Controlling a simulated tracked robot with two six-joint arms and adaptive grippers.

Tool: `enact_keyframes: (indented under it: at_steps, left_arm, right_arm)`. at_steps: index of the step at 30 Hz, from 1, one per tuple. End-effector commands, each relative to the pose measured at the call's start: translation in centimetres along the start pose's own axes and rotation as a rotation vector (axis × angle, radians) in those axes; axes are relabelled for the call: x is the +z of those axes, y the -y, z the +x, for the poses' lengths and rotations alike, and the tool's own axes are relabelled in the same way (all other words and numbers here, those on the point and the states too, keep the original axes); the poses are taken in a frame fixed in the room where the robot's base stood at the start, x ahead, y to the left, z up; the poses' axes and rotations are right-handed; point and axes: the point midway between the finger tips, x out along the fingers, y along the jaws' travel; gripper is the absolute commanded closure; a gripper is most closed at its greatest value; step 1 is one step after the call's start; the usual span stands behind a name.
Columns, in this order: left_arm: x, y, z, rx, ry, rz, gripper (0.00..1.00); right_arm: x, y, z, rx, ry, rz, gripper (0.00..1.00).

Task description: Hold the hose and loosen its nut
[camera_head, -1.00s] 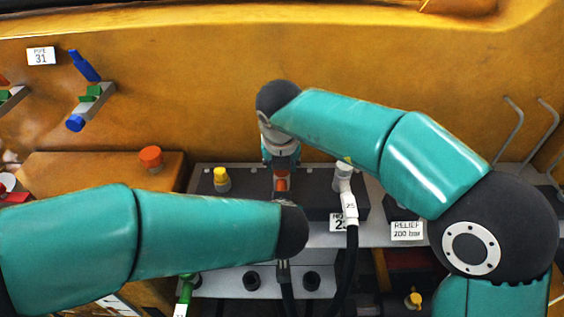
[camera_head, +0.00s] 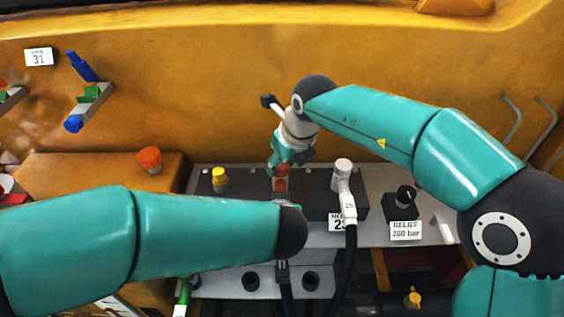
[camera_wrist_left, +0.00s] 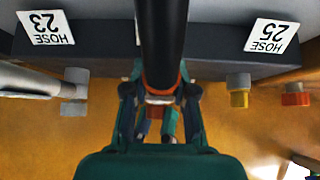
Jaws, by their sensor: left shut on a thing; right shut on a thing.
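The orange-red nut (camera_head: 281,180) sits on the dark block in the head view, at the end of a black hose. My right gripper (camera_head: 282,166) reaches down from above, tilted, shut on the nut. The hose (camera_wrist_left: 162,40) runs down the middle of the left wrist view, with an orange ring (camera_wrist_left: 160,84) at its end. My left gripper (camera_wrist_left: 158,98) is shut on the hose, its fingers on either side. In the head view my left forearm hides this grip; the hose shows below it (camera_head: 285,290).
Beside the nut stand a yellow cap (camera_head: 220,180) and a pale hose fitting (camera_head: 342,172) with its own black hose. The black relief knob (camera_head: 405,196) is farther right. An orange cap (camera_head: 150,160) is at left. Labels for hoses 23 (camera_wrist_left: 45,27) and 25 (camera_wrist_left: 271,35) flank the held hose.

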Motion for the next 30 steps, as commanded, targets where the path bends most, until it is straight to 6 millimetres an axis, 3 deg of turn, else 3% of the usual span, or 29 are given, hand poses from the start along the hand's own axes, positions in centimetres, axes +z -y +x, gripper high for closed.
enact_keyframes:
  at_steps: [13, 14, 18, 30]
  left_arm:
    - [0.01, 0.06, 0.01, -0.002, 0.000, -0.001, 1.00]
    - [0.01, 0.06, 0.01, -0.002, 0.000, -0.001, 1.00]
    - [0.00, 0.06, 0.01, -0.002, 0.000, -0.001, 1.00]
    - [-0.01, 0.04, 0.00, -0.001, 0.000, -0.001, 1.00]
  right_arm:
    - [-0.05, 0.05, 0.04, 0.003, -0.002, -0.014, 0.96]
    - [-0.05, 0.05, 0.04, 0.003, -0.002, -0.014, 0.59]
    - [-0.05, 0.04, 0.05, 0.003, -0.002, -0.013, 0.36]
    - [0.00, 0.02, -0.32, 0.003, 0.000, -0.013, 0.35]
